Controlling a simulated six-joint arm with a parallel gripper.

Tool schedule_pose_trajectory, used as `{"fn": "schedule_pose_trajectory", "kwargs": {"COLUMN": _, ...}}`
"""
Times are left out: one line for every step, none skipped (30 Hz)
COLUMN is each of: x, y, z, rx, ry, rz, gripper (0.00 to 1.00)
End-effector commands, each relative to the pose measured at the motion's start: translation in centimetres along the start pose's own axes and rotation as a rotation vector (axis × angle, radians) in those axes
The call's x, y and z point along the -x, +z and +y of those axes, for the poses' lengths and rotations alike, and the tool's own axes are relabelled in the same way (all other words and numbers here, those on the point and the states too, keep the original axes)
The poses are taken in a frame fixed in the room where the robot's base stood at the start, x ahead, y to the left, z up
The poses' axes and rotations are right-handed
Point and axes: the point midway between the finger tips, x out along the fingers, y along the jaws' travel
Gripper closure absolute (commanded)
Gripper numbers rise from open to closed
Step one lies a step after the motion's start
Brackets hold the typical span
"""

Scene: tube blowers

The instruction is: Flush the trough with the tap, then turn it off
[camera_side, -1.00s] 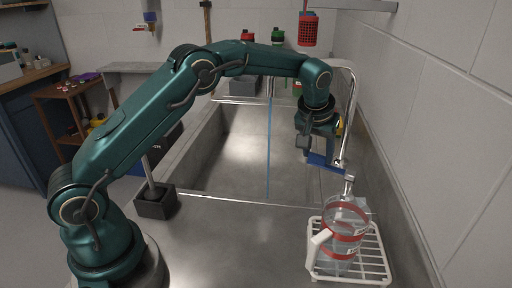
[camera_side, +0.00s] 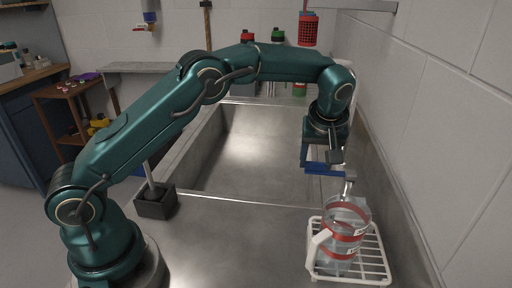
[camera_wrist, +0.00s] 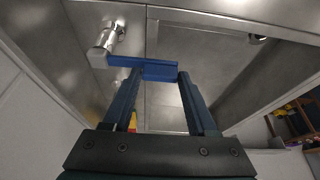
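The tap's blue lever (camera_wrist: 125,62) runs from a metal valve (camera_wrist: 98,56) to a wide blue end block (camera_wrist: 160,70) in the wrist view. My gripper (camera_wrist: 160,78) has one finger on each side of that block. I cannot tell if the fingers press on it. In the side view my gripper (camera_side: 322,160) is low at the trough's right, with the blue lever (camera_side: 325,170) below it. The steel trough (camera_side: 245,150) shows a bare, shiny floor. No water stream shows from the spout, whose pipe is mostly hidden behind my arm.
A clear jug (camera_side: 345,232) with red bands stands on a white wire rack (camera_side: 378,262) at the front right, close below the lever. A tiled wall (camera_side: 440,120) bounds the right side. A red mesh basket (camera_side: 308,31) hangs at the back.

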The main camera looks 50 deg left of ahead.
Motion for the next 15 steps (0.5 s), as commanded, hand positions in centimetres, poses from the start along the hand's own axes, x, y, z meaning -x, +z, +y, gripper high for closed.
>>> {"fn": "schedule_pose_trajectory", "kwargs": {"x": 0.1, "y": 0.1, "z": 0.0, "rx": 0.000, "ry": 0.001, "rz": -0.002, "gripper": 0.21}}
{"fn": "schedule_pose_trajectory", "kwargs": {"x": 0.0, "y": 0.1, "z": 0.0, "rx": 0.000, "ry": 0.001, "rz": -0.002, "gripper": 0.14}}
{"fn": "schedule_pose_trajectory", "kwargs": {"x": 0.0, "y": 0.1, "z": 0.0, "rx": -0.001, "ry": 0.001, "rz": -0.001, "gripper": 0.14}}
{"fn": "schedule_pose_trajectory", "kwargs": {"x": 0.0, "y": 0.0, "z": 0.0, "rx": -0.001, "ry": 0.001, "rz": -0.001, "gripper": 0.14}}
{"fn": "schedule_pose_trajectory", "kwargs": {"x": 0.0, "y": 0.0, "z": 0.0, "rx": -0.001, "ry": 0.001, "rz": -0.001, "gripper": 0.14}}
{"fn": "schedule_pose_trajectory", "kwargs": {"x": 0.0, "y": 0.0, "z": 0.0, "rx": -0.001, "ry": 0.001, "rz": -0.001, "gripper": 0.14}}
{"fn": "schedule_pose_trajectory", "kwargs": {"x": 0.0, "y": 0.0, "z": 0.0, "rx": -0.002, "ry": 0.001, "rz": -0.001, "gripper": 0.14}}
{"fn": "schedule_pose_trajectory", "kwargs": {"x": 0.0, "y": 0.0, "z": 0.0, "rx": -0.002, "ry": 0.001, "rz": 0.000, "gripper": 0.14}}
{"fn": "schedule_pose_trajectory", "kwargs": {"x": 0.0, "y": 0.0, "z": 0.0, "rx": -0.002, "ry": 0.001, "rz": 0.000, "gripper": 0.14}}
{"fn": "schedule_pose_trajectory", "kwargs": {"x": 0.0, "y": 0.0, "z": 0.0, "rx": -0.002, "ry": 0.001, "rz": 0.000, "gripper": 0.14}}
{"fn": "schedule_pose_trajectory", "kwargs": {"x": 0.1, "y": 0.0, "z": 0.0, "rx": -0.002, "ry": 0.001, "rz": 0.000, "gripper": 0.14}}
{"fn": "schedule_pose_trajectory", "kwargs": {"x": 0.3, "y": 0.0, "z": 0.0, "rx": -0.002, "ry": 0.001, "rz": 0.001, "gripper": 0.14}}
{"fn": "schedule_pose_trajectory", "kwargs": {"x": 0.5, "y": 0.0, "z": 0.0, "rx": -0.002, "ry": 0.002, "rz": 0.001, "gripper": 0.14}}
{"fn": "schedule_pose_trajectory", "kwargs": {"x": 0.8, "y": 0.0, "z": 0.1, "rx": -0.003, "ry": 0.002, "rz": 0.001, "gripper": 0.14}}
{"fn": "schedule_pose_trajectory", "kwargs": {"x": 1.3, "y": 0.0, "z": 0.1, "rx": -0.003, "ry": 0.003, "rz": 0.002, "gripper": 0.14}}
